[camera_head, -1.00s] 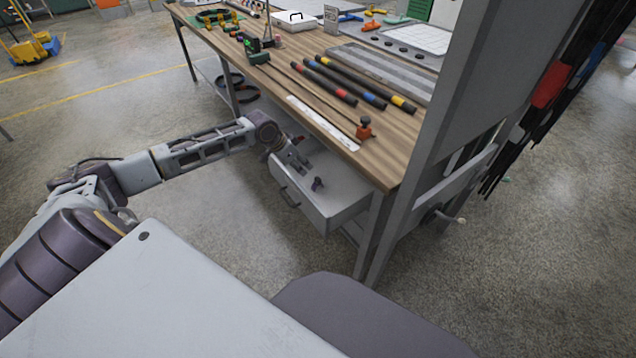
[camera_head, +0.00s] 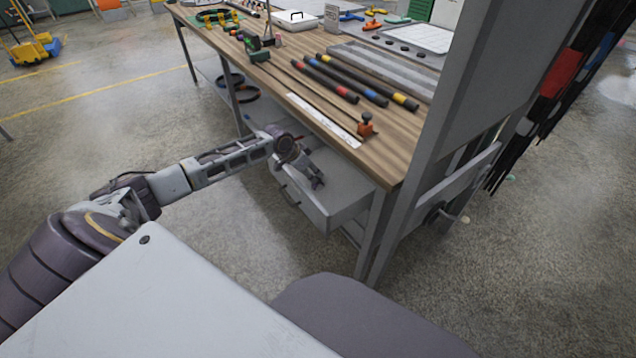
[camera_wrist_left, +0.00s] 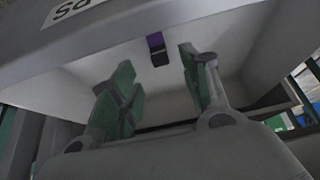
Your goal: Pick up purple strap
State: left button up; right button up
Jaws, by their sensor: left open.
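The purple strap (camera_wrist_left: 155,41), with a black end piece, lies on the pale inside of the open drawer (camera_wrist_left: 85,70) in the left wrist view. My left gripper (camera_wrist_left: 156,62) is open, with its green-padded fingers apart on either side of the strap in that view. I cannot tell how far the strap is from the fingertips. In the head view, my left gripper (camera_head: 317,181) reaches over the pulled-out grey drawer (camera_head: 339,206), and the strap cannot be made out there. My right gripper is not in view.
The wooden workbench top (camera_head: 400,150) stands above the drawer, with an orange clamp (camera_head: 366,127) near its edge. A grey upright post (camera_head: 440,120) stands to the right. Black hoses (camera_head: 550,105) with colored bands hang farther right. The floor left of the drawer is clear.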

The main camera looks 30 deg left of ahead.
aim_at(317, 178)
pick_arm(q)
jog(key=shift+f, duration=0.1)
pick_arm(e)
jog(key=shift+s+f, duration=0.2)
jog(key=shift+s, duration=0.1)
pick_arm(q)
jog(key=shift+b+x, duration=0.95)
jog(key=shift+x, duration=1.15)
jog(key=shift+w+d+f, duration=0.15)
jog(key=shift+w+f, duration=0.1)
jog(key=shift+f, duration=0.1)
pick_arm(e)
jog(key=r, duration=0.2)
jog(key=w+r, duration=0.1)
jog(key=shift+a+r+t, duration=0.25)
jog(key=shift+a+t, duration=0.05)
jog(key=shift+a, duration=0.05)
pick_arm(q)
jog(key=shift+c, duration=0.2)
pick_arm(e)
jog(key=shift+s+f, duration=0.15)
pick_arm(q)
jog(key=c, duration=0.9)
